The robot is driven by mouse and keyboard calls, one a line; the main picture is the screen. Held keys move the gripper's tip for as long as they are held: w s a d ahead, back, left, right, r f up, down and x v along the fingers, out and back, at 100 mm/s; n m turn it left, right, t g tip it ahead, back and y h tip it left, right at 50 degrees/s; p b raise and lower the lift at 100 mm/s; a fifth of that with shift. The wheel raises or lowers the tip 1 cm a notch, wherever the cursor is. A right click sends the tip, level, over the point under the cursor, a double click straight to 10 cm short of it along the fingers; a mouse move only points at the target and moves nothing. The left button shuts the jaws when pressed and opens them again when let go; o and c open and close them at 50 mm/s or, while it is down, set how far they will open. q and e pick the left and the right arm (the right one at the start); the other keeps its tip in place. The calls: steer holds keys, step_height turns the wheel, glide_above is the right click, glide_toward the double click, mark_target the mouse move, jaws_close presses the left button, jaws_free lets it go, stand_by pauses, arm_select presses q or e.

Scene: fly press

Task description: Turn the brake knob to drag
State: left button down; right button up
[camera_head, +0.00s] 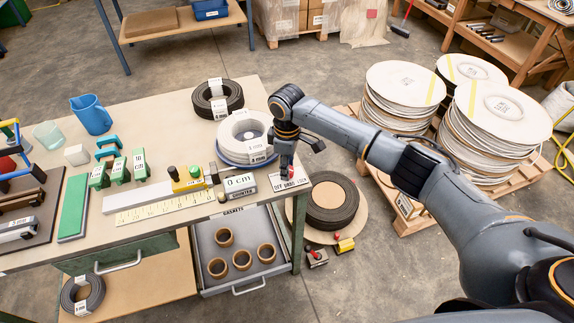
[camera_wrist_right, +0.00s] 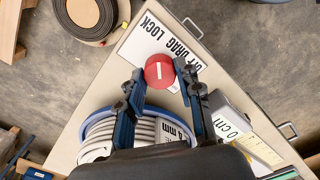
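The brake knob (camera_wrist_right: 158,72) is round and red with a white line across its top, seen in the right wrist view. It sits at the edge of a white plate (camera_wrist_right: 152,38) lettered OFF, DRAG, LOCK. The line runs nearly up and down in that view; I cannot tell which word it marks. My right gripper (camera_wrist_right: 159,70) is open, one finger on each side of the knob, with narrow gaps showing. In the head view, my right gripper (camera_head: 286,160) points down over the plate (camera_head: 291,181) at the table's right corner, mostly hiding the knob. My left gripper is out of view.
A hose coil on a blue-rimmed reel (camera_head: 246,138) stands just behind my right gripper. A "0 cm" block (camera_head: 240,187) and a yellow ruler strip (camera_head: 174,208) lie to its left. An open drawer (camera_head: 240,256) with several rings juts out in front.

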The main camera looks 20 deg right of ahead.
steer(key=shift+r+m+p, duration=0.15)
steer(key=shift+m+p, duration=0.25)
steer(key=shift+p, duration=0.35)
steer(key=shift+c, duration=0.4)
steer(key=m+p, duration=0.3)
steer(key=p, duration=0.1)
steer(key=shift+r+m+p, duration=0.1)
steer(key=shift+m+p, duration=0.25)
steer(key=shift+m, duration=0.05)
steer(key=m+p, duration=0.2)
steer(key=shift+m, duration=0.4)
steer(key=shift+f+m+p, duration=0.2)
steer(key=shift+m+p, duration=0.5)
steer(key=o, duration=1.2)
steer(key=shift+c, duration=0.2)
